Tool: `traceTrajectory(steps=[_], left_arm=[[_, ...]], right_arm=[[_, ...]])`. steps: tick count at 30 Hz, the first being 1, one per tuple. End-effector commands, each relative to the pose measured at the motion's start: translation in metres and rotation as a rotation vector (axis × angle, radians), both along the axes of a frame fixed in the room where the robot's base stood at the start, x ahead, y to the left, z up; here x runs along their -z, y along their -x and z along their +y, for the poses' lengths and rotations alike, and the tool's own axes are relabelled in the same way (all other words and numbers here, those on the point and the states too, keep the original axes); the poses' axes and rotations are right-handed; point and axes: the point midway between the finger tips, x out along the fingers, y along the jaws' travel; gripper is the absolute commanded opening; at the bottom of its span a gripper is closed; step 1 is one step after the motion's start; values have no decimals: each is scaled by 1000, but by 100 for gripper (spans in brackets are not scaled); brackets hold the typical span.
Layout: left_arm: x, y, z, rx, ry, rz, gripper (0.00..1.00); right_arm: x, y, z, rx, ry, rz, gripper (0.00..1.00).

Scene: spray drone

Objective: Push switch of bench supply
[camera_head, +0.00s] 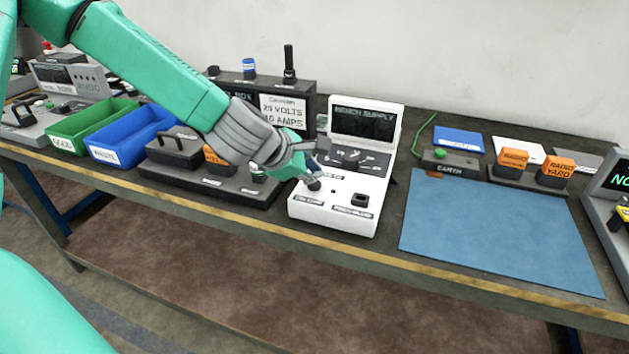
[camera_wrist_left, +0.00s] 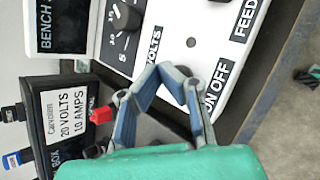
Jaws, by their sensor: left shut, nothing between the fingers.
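The white bench supply (camera_head: 378,187) stands on the bench, with a dark screen marked BENCH SUPPLY and a dial on its sloped panel. It also shows tilted in the left wrist view (camera_wrist_left: 165,50). A dark switch-like stub (camera_head: 314,185) is at the panel's front left, right under my left gripper (camera_head: 308,177). In the left wrist view my left gripper (camera_wrist_left: 165,72) is shut and empty, its fingertips over the panel beside the ON OFF label (camera_wrist_left: 220,86). The fingers hide the switch there. I cannot tell whether they touch it. My right gripper is not in view.
A black box marked 20 VOLTS (camera_head: 283,107) stands behind my left arm. Green (camera_head: 75,142) and blue (camera_head: 110,153) bins are further left. A blue mat (camera_head: 490,235) lies clear on the right, with an earth block (camera_head: 450,163) and orange blocks (camera_head: 511,165) behind it.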

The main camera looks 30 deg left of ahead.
Motion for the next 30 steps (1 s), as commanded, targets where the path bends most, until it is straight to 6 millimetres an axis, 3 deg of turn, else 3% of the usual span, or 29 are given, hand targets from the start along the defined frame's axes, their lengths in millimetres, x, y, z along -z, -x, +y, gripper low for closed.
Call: traceTrajectory(steps=[19, 30], left_arm=[[-59, 0, 0, -1, 1, 0, 0], [-60, 0, 0, -1, 1, 0, 0]], right_arm=[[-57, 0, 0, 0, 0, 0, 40], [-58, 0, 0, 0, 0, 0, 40]])
